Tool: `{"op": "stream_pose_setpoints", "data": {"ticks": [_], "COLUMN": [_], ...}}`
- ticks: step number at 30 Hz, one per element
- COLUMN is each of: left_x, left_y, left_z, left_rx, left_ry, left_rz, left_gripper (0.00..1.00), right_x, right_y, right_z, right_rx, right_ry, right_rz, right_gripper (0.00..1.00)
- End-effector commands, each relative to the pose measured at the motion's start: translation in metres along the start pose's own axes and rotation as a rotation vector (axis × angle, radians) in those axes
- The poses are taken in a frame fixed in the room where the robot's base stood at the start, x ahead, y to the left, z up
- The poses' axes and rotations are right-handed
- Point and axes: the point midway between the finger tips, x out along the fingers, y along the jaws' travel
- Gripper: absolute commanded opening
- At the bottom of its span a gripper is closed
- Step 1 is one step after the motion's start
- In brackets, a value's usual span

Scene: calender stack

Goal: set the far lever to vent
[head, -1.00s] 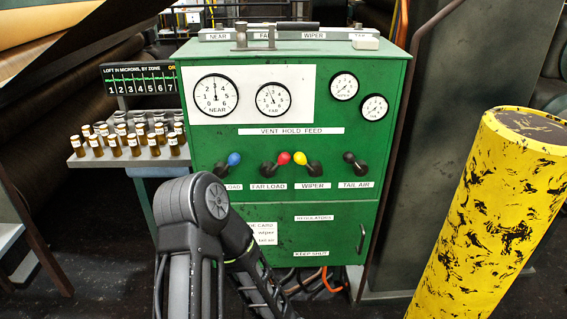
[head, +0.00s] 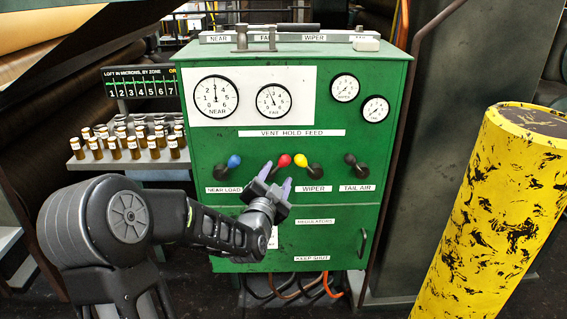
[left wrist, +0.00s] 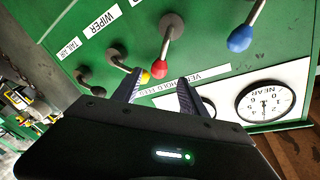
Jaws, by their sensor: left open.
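The far load lever has a red knob (head: 285,160) and leans right, toward the feed side under the "VENT HOLD FEED" strip (head: 291,133). My left gripper (head: 276,174) is open in front of the panel, just below the red knob; it hides the lever's base and the "FAR LOAD" label in the head view. In the left wrist view the red knob (left wrist: 160,68) shows between and beyond the open fingers; I see no contact. The left finger there overlaps the yellow knob (left wrist: 146,77). My right gripper is not in view.
The near load lever with a blue knob (head: 234,160) stands left, leaning right. The yellow wiper knob (head: 301,160) is close on the right, leaning left, with the black tail air lever (head: 350,159) beyond. A yellow column (head: 500,210) stands right; a bottle shelf (head: 128,162) stands left.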

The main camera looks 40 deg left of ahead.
Motion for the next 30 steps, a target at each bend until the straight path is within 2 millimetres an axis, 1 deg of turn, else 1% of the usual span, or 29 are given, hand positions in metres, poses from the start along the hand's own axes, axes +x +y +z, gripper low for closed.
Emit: {"op": "stream_pose_setpoints", "data": {"ticks": [5, 8, 15, 20, 24, 30], "left_x": [0.006, 0.016, 0.053, 0.072, 0.078, 0.078], "left_y": [0.0, 0.0, 0.001, 0.001, 0.001, 0.001], "left_z": [0.0, 0.0, 0.001, 0.0, 0.001, 0.001], "left_rx": [-0.002, -0.003, -0.005, -0.004, -0.002, -0.002], "left_ry": [-0.001, -0.002, -0.003, -0.002, -0.002, -0.002], "left_rz": [0.001, 0.002, 0.003, 0.003, 0.002, 0.002], "left_gripper": [0.5, 0.5, 0.5, 0.5, 0.5, 0.5], "right_x": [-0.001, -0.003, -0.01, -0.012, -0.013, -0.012], "right_y": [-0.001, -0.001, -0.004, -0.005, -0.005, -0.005], "right_z": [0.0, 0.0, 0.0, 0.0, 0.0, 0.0], "right_rx": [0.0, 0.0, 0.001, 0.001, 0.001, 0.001], "right_ry": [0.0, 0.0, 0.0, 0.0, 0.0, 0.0], "right_rz": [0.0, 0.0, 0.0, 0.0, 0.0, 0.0], "right_gripper": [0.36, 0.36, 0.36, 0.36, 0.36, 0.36]}}
